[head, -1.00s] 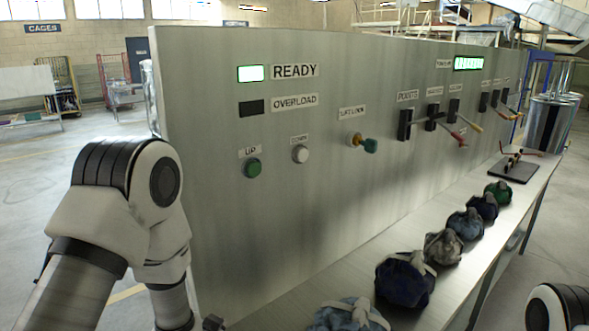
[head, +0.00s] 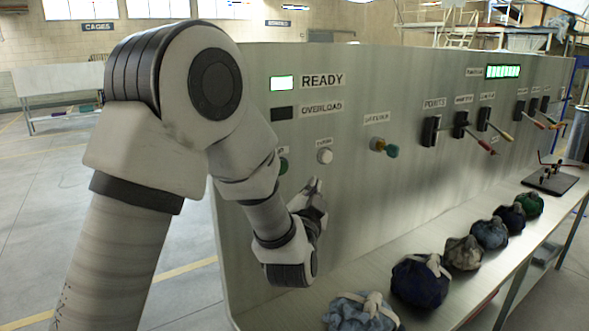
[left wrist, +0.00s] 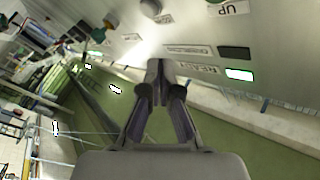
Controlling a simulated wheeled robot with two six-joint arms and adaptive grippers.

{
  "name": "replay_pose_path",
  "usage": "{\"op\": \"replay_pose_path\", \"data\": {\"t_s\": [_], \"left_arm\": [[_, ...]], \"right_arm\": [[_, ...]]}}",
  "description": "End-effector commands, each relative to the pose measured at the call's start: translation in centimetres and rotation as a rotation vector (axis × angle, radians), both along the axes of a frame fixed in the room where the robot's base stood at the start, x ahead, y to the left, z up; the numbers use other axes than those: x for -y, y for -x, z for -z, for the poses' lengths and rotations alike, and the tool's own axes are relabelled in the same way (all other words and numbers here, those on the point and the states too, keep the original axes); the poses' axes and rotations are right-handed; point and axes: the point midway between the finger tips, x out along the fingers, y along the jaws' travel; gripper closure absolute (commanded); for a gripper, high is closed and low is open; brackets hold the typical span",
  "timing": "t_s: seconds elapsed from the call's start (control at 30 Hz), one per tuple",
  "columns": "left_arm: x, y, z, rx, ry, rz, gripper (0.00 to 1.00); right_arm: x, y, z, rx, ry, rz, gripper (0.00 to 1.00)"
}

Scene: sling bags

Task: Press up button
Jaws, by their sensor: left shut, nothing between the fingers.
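The green up button (head: 283,165) is on the grey control panel, partly hidden behind my left arm in the head view. Its UP label (left wrist: 232,8) shows at the top edge of the left wrist view. The white button (head: 325,156) is to its right. My left gripper (head: 316,184) is shut and empty, in front of the panel, below the two buttons in the picture. Its shut fingertips (left wrist: 159,66) also show in the left wrist view. I cannot tell the exact gap to the panel. My right gripper is out of view.
A key switch (head: 383,147) and several levers (head: 432,130) are further right on the panel. Several sling bags, including a dark blue one (head: 420,280), lie along the metal shelf (head: 455,312) below. A small black stand (head: 551,180) is at its far end.

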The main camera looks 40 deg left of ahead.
Motion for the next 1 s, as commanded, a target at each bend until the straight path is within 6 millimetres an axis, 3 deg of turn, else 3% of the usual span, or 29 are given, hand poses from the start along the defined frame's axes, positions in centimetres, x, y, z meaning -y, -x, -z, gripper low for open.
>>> {"op": "replay_pose_path", "data": {"t_s": [0.37,0.8,1.0], "left_arm": [[-0.9,-0.4,0.0,-0.002,0.005,0.0,1.0],[-6.6,-2.7,0.0,-0.002,0.006,-0.001,1.0],[-8.0,-3.3,0.1,-0.002,0.003,0.001,1.0]], "right_arm": [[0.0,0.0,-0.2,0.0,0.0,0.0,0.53],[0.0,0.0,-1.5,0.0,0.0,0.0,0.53],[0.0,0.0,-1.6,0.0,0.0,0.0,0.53]]}}
